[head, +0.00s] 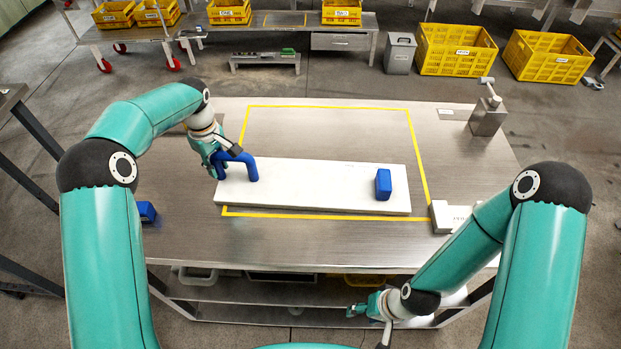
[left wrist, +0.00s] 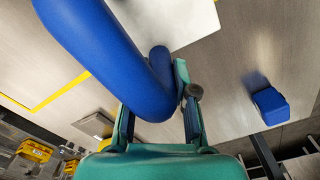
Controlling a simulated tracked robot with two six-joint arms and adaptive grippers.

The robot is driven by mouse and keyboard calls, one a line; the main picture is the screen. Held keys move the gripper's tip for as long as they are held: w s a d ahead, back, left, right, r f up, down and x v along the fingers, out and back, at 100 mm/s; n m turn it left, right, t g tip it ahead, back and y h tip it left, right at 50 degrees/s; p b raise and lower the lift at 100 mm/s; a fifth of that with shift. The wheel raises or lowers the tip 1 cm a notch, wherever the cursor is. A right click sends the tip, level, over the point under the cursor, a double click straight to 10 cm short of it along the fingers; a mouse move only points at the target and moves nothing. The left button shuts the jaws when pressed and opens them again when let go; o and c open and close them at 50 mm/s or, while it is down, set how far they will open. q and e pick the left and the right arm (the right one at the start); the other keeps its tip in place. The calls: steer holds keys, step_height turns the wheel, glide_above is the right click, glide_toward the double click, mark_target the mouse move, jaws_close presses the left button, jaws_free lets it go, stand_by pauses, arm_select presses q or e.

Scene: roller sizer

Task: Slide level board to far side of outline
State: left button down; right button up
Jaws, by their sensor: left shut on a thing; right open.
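A white level board (head: 310,186) lies flat on the metal table inside the near part of the yellow outline (head: 330,107). Its left end reaches over the outline's left line. A blue arched handle (head: 251,170) stands at its left end and a blue block (head: 383,184) sits near its right end. My left gripper (head: 220,162) is shut on the blue handle, which fills the left wrist view (left wrist: 125,60). The board's corner also shows there (left wrist: 185,18). My right gripper (head: 368,308) is open and empty, low in front of the table's near edge.
A grey metal block with a lever (head: 488,115) stands at the table's right rear. A white labelled block (head: 450,216) sits right of the outline. Another blue block (head: 147,212) is at the left edge. The outline's far area is clear.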

arm_select(q)
steer(key=shift+a+f, duration=0.1)
steer(key=shift+f, duration=0.05)
stand_by(0.4)
steer(key=shift+s+f+b, duration=0.1)
steer(key=shift+s+b, duration=0.2)
steer(key=shift+b, duration=0.1)
steer(key=shift+s+b, duration=0.3)
steer(key=shift+s, duration=0.15)
steer(key=c, duration=0.8)
jaws_free()
steer(key=shift+w, duration=0.1)
steer(key=shift+c, duration=0.2)
steer(key=shift+r, duration=0.25)
step_height(320, 180, up, 10)
steer(key=shift+w+r, duration=0.1)
steer(key=shift+r, duration=0.75)
